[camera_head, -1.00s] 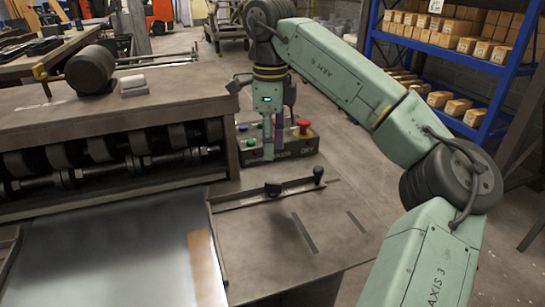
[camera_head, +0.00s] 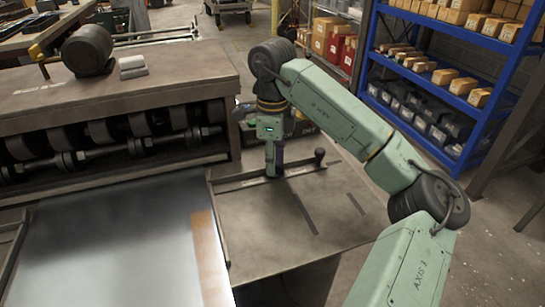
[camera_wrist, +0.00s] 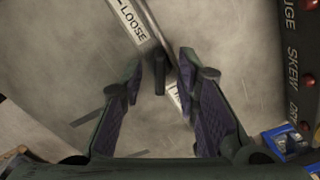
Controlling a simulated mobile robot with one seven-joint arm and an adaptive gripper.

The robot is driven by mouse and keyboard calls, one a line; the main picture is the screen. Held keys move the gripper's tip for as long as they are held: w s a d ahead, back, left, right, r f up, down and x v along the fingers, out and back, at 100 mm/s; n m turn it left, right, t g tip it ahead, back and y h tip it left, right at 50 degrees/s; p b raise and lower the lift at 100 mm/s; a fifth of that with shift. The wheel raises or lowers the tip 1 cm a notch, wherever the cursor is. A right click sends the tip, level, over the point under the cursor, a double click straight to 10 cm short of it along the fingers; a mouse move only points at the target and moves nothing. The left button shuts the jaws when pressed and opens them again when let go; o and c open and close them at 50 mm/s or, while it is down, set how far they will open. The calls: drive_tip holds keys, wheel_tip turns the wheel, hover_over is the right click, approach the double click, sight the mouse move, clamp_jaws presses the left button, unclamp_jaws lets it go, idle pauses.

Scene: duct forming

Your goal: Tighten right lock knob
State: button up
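The lock knob shows in the wrist view as a dark upright peg (camera_wrist: 160,78) between my two fingers, beside a metal bar with a "LOOSE" label (camera_wrist: 132,22). A second label (camera_wrist: 175,95) is partly hidden by a finger. My gripper (camera_wrist: 160,66) is open, with a gap between the peg and each finger. In the head view my gripper (camera_head: 271,172) points down at the guide bar (camera_head: 240,186) on the machine's table and hides the knob there. A ball-topped lever (camera_head: 319,155) stands at the bar's right end.
The roller housing (camera_head: 110,135) rises to the left of my gripper. A sheet of metal (camera_head: 120,245) lies left of the bar. A dark control panel with red buttons (camera_wrist: 308,82) lies at the right of the wrist view. The right part of the table (camera_head: 330,205) is clear.

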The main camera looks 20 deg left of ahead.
drive_tip(key=shift+c, duration=0.5)
clamp_jaws()
